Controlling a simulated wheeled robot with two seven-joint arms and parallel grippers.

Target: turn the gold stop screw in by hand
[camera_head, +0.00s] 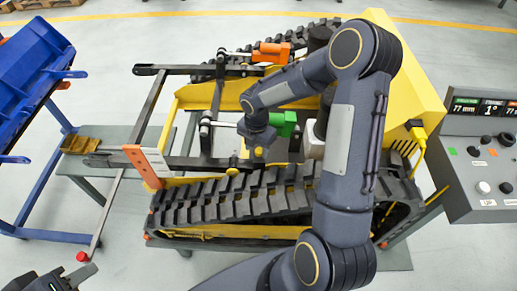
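Small gold-yellow knobs show on the dark frame in the middle of the yellow tracked carrier (190,98). One gold knob (232,169) stands clear. Another gold piece (258,152) shows just below the wrist of my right arm. I cannot tell which is the stop screw. My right arm reaches over the carrier and its wrist end (257,133) points down there. Its fingers are hidden or too small to read, and contact cannot be told. My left gripper (68,279) is at the bottom left, partly cut off, away from the carrier, near a red ball-ended lever (83,256).
Green (284,123) and orange (271,53) blocks sit on rods across the carrier. A blue bin (30,75) on a blue stand is at left. A control panel (480,150) with displays reading "77 mm" and "1°" is at right. Bare floor lies at lower left.

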